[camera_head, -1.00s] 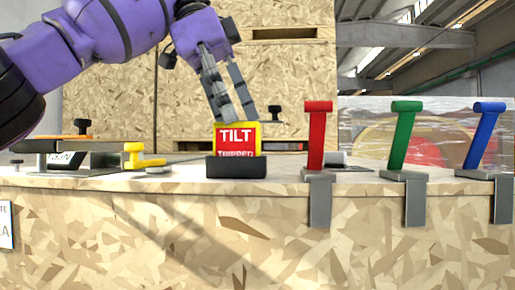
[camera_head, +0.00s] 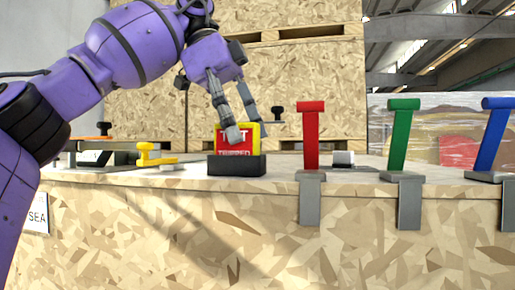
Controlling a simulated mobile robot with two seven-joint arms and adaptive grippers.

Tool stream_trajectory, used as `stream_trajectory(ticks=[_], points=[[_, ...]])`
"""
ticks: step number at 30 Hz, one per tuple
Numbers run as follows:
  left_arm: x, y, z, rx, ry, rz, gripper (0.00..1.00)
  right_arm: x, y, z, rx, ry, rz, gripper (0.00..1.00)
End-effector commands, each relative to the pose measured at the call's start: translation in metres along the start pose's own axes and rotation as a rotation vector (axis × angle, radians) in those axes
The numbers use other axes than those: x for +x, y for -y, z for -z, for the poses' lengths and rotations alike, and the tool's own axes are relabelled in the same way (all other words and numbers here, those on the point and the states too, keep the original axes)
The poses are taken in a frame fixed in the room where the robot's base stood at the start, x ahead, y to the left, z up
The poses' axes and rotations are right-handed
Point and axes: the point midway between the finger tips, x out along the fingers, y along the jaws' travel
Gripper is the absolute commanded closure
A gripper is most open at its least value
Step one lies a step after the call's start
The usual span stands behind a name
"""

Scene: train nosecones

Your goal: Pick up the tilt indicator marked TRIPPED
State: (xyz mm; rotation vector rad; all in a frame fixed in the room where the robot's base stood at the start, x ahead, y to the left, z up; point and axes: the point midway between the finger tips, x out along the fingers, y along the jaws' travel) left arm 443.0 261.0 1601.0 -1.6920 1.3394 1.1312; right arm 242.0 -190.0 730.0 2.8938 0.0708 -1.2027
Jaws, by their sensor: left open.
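The tilt indicator (camera_head: 240,147) is a yellow block with a red face marked TILT and TRIPPED. It stands upright in a black base (camera_head: 236,167) on the wooden crate top. My left gripper (camera_head: 243,129) is open and points down at the indicator from above. One finger is in front of the red face and hides part of the word TILT. The other finger is at the upper right edge of the block. I cannot tell whether either finger touches it. My right gripper is out of view.
A red lever (camera_head: 310,135), a green lever (camera_head: 399,135) and a blue lever (camera_head: 494,135) stand clamped along the front edge to the right. A yellow handle (camera_head: 155,153) lies to the left. Stacked wooden crates (camera_head: 300,75) rise behind.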

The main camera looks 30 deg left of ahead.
Motion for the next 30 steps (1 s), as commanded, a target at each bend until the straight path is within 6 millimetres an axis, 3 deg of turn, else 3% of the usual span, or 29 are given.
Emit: stream_trajectory(ticks=[11,22,30], points=[[-0.0004,-0.0010,-0.0066,-0.005,0.000,0.001,0.52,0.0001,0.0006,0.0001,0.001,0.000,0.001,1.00],[-0.0003,-0.0010,-0.0064,-0.004,0.000,0.001,0.99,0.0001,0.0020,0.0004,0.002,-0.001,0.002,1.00],[-0.0004,-0.0009,-0.0057,-0.004,0.000,0.001,1.00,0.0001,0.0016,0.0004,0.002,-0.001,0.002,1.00]])
